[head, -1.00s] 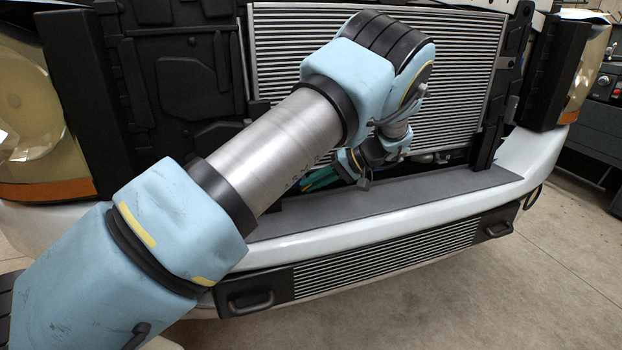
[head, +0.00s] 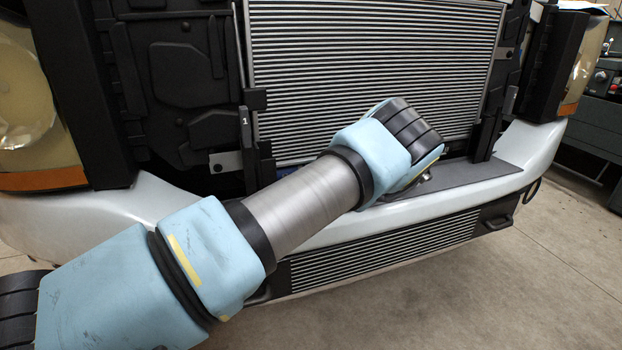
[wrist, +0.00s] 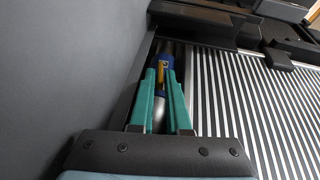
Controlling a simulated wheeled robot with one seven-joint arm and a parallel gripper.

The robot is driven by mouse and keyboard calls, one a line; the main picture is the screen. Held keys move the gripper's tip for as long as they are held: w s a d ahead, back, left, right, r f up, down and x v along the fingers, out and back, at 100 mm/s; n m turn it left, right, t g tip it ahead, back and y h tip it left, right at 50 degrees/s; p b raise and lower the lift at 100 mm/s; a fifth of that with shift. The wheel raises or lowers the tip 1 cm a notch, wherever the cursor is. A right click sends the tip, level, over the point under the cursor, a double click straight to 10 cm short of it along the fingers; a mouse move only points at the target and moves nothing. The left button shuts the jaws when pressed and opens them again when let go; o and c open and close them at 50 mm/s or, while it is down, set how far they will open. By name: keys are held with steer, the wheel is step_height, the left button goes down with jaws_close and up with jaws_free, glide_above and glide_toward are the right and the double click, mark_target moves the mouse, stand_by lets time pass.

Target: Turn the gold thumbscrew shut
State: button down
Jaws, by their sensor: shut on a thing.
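In the wrist view, the gold thumbscrew (wrist: 161,72) shows as a narrow gold piece in front of a blue fitting (wrist: 167,62) on a pipe. My gripper (wrist: 160,84) has its two teal fingers on either side of the thumbscrew, shut on it. A rounded silver part (wrist: 158,113) shows between the fingers, lower down. In the head view, my own arm hides both the gripper and the thumbscrew.
The finned radiator (wrist: 245,95) lies just right of the fingers, and a plain grey surface (wrist: 65,70) is close on the left. In the head view, the white bumper (head: 475,195) runs below the radiator (head: 380,60). Open floor (head: 530,290) lies in front.

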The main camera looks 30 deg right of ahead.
stand_by(0.3)
steer(key=c, duration=1)
jaws_free()
steer(key=b+v, duration=0.1)
steer(key=v, duration=0.6)
steer(key=shift+d+f, duration=0.1)
steer(key=shift+d, duration=0.2)
steer(key=shift+s+d+b, duration=0.35)
steer(key=shift+d+b, duration=0.3)
steer(key=shift+b, duration=0.6)
steer(key=shift+s+d+r+b, duration=0.3)
steer(key=shift+s+d+b, duration=0.25)
steer(key=shift+d+b, duration=0.15)
